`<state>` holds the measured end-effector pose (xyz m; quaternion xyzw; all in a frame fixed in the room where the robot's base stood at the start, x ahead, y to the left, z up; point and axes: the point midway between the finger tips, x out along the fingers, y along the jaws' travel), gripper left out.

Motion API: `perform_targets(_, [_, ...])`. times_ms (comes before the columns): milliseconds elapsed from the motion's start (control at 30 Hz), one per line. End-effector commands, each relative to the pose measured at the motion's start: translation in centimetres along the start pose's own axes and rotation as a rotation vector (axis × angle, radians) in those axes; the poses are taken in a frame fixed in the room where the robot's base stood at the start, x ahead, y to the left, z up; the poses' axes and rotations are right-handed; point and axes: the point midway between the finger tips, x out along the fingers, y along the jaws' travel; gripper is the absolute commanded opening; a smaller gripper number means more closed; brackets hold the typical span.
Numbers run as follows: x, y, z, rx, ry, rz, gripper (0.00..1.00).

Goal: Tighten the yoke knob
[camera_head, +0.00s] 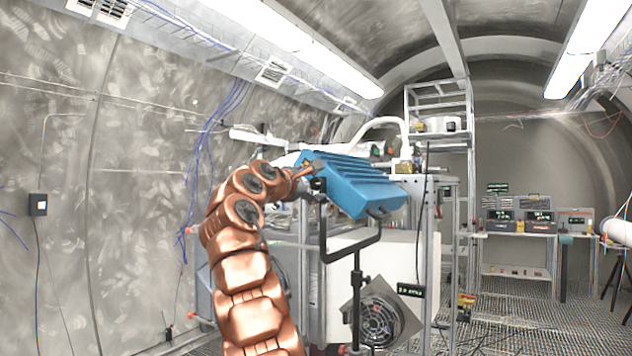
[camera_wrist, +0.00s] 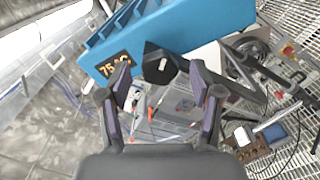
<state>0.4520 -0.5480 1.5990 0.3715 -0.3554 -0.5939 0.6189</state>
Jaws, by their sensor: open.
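The blue finned lamp head (camera_head: 350,186) sits in a black U-shaped yoke (camera_head: 350,256) on a stand. It also shows in the wrist view (camera_wrist: 185,28), with a "75" label on its side. The black yoke knob (camera_wrist: 160,66), with a white mark, is at the lamp's near side; in the head view it is small beside my gripper (camera_head: 308,175). In the wrist view my gripper (camera_wrist: 160,84) is open, its fingertips at the left and right of the knob. I cannot tell whether they touch it.
A dark yoke bar (camera_wrist: 235,82) runs right from the knob. Behind the lamp stand a white cabinet with a fan (camera_head: 378,322) and a metal frame (camera_head: 445,215). A bench with instruments (camera_head: 520,220) is at the right rear.

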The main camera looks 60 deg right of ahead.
Motion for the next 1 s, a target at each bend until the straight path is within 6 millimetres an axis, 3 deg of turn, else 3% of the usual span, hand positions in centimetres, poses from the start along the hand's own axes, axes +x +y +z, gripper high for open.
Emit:
perform_targets(333, [1.6, 0.0, 0.1, 0.001, 0.0, -0.002, 0.65])
perform_targets(800, [1.9, 0.0, 0.1, 0.002, -0.001, 0.001, 0.65])
perform_targets(1000, [1.9, 0.0, 0.1, 0.002, -0.001, 0.001, 0.45])
